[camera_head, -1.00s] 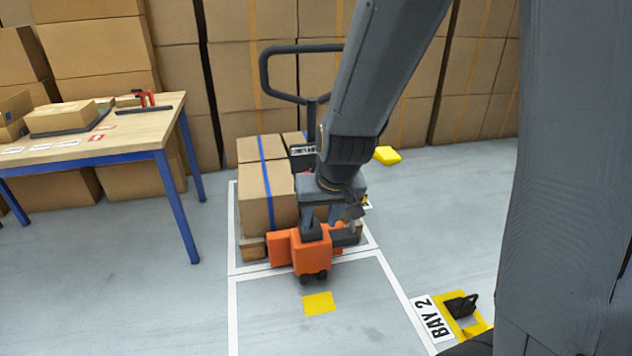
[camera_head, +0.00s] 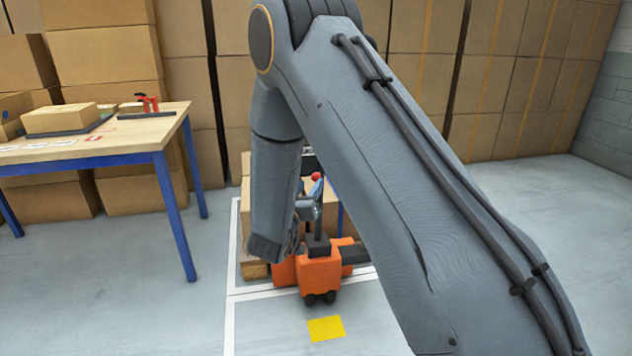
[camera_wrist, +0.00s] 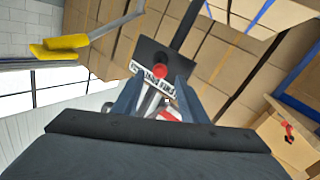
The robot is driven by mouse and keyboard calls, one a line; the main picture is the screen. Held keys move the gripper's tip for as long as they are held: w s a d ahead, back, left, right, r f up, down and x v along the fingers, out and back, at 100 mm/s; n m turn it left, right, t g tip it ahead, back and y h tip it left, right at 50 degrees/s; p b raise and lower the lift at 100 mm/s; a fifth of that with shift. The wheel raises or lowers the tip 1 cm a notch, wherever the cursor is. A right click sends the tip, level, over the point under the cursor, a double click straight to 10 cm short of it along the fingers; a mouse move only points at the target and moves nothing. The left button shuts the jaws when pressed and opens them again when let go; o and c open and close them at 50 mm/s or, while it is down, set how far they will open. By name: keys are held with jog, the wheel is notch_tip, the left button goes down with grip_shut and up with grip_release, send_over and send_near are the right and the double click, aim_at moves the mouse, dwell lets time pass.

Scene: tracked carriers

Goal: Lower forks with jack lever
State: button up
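The orange pallet jack (camera_head: 319,269) stands on the floor in front of the loaded pallet. Its lever (camera_head: 317,177), dark with a red knob, rises above the orange body. My gripper (camera_head: 309,206) is beside the lever, partly hidden by my own arm. In the wrist view my gripper (camera_wrist: 158,92) has its two blue-grey fingers apart. A red part (camera_wrist: 168,116) shows between them, with space around it. Beyond the fingertips is a dark plate with a white label (camera_wrist: 155,76). Whether a finger touches the lever is not clear.
A wooden-topped table (camera_head: 150,128) with blue legs stands at the left, with boxes and a red clamp (camera_head: 147,103) on it. Stacked cartons (camera_head: 530,75) line the back. A yellow floor mark (camera_head: 326,329) lies in front of the jack. The floor at right is clear.

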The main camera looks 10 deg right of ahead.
aim_at(314, 178)
jog(key=x, duration=0.6)
jog(key=shift+w+d, duration=0.2)
jog(key=shift+w, duration=0.05)
grip_shut()
